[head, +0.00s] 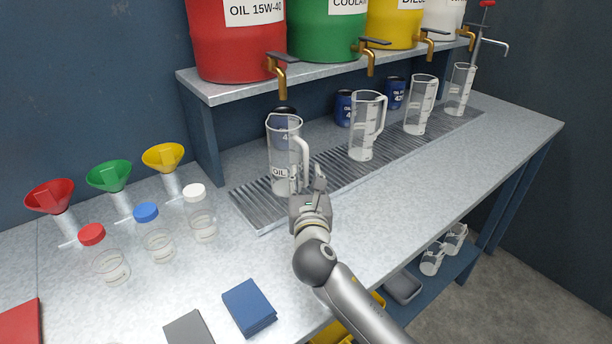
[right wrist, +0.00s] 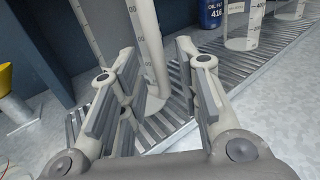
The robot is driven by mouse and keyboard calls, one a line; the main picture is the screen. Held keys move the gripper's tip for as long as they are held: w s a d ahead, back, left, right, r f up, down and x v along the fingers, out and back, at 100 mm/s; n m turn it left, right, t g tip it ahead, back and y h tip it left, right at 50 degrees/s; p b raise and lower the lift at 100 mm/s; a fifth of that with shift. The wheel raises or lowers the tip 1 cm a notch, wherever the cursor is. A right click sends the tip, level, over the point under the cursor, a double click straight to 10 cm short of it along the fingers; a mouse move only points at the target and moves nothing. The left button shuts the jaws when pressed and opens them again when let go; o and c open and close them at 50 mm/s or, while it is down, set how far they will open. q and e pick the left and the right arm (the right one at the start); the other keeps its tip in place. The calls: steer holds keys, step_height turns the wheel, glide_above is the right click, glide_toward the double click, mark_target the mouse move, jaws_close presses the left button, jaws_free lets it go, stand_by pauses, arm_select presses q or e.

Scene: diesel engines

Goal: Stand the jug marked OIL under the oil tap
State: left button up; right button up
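The clear jug marked OIL (head: 283,150) stands upright on the slotted drip grate, its white handle towards the right. The brass oil tap (head: 279,72) of the red OIL 15W-40 drum (head: 235,50) is above the jug in the head view; exact alignment is hard to tell. My right gripper (head: 310,187) is at the handle side of the jug, low down. In the right wrist view its fingers (right wrist: 158,58) are spread apart, with the jug's handle (right wrist: 148,40) showing in the gap between them. My left gripper is not in view.
Several more clear jugs stand to the right along the grate (head: 245,208), the nearest one (head: 362,130) close by. Blue oil cans (head: 344,107) stand behind. Funnels and capped sample bottles (head: 201,220) stand on the left. The bench front right is clear.

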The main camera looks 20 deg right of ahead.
steer(key=v, duration=1)
